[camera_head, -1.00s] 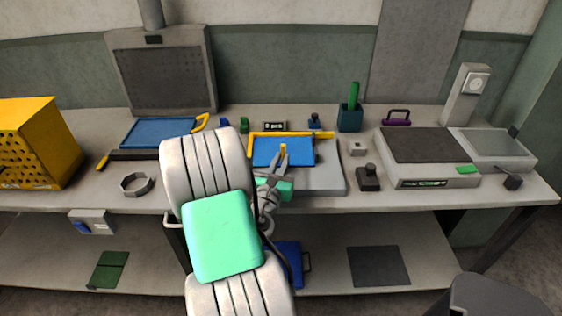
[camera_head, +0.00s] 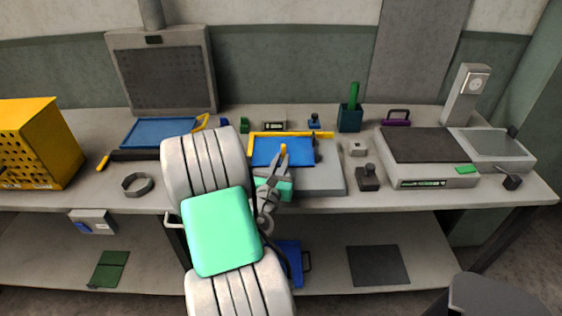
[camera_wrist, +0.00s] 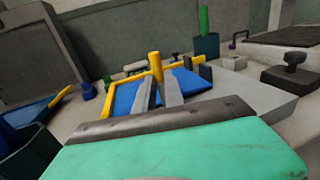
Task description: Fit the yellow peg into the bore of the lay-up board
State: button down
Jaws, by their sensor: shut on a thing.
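The yellow peg (camera_head: 283,150) stands upright between the fingertips of my gripper (camera_head: 281,161). It also shows in the wrist view (camera_wrist: 155,66), held at the finger ends of my gripper (camera_wrist: 158,88). The blue lay-up board (camera_head: 265,152), edged with yellow strips, lies on a grey slab on the bench, behind and around the fingers. The board also shows in the wrist view (camera_wrist: 192,81). The bore is not visible. I cannot tell whether the peg's lower end touches the board.
The grey slab (camera_head: 327,182) supports the board. A dark stamp-like block (camera_head: 367,180) and a small grey block (camera_head: 357,149) stand to its right. A teal cup (camera_head: 349,119) is behind. A grey ring (camera_head: 137,185) lies left of my arm.

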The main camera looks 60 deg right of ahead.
jog(key=shift+f+b, duration=1.75)
jog(key=shift+f, duration=0.35)
jog(key=c, duration=1.3)
grip_release()
jog(key=shift+c, duration=0.2)
jog(key=b+v, duration=0.2)
jog(key=v, duration=0.4)
jog(key=shift+a, duration=0.3)
jog(key=shift+s+a+b, duration=0.2)
jog(key=shift+a+b, duration=0.15)
jog(key=shift+a, duration=0.25)
